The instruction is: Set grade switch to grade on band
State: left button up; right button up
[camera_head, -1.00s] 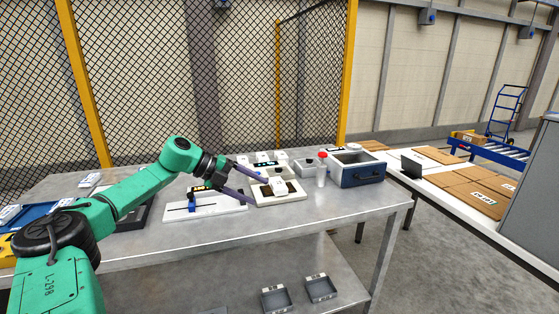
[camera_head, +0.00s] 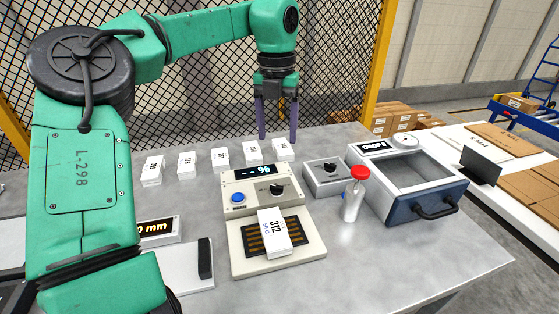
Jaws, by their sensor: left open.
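The meter (camera_head: 238,189) has a dark display ending in "%", a blue button and another black knob (camera_head: 277,189). A white block marked 312 (camera_head: 274,231) lies on the striped dark patch of the cream plate (camera_head: 310,250) in front. My left gripper (camera_head: 278,138) is open and empty, fingers pointing down, above the back of the table, behind and left of the grey box. My right gripper is out of view.
A red-capped bottle (camera_head: 353,200) stands just right of the grey box. Beyond it is an open blue-grey drawer box (camera_head: 445,205) labelled DROP. Several white blocks (camera_head: 222,160) stand in a row behind the meter. A millimetre display (camera_head: 158,230) sits at left.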

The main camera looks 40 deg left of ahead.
pick_arm(q)
send_over(277, 189)
notch_tip(277, 189, down, 5)
jog(key=f, duration=0.5)
jog(key=w+a+f+p, duration=0.1)
jog(key=f, duration=0.2)
jog(key=shift+s+d+f, duration=0.1)
jog(key=shift+d+f, duration=0.05)
jog(key=shift+f, duration=0.25)
grip_shut()
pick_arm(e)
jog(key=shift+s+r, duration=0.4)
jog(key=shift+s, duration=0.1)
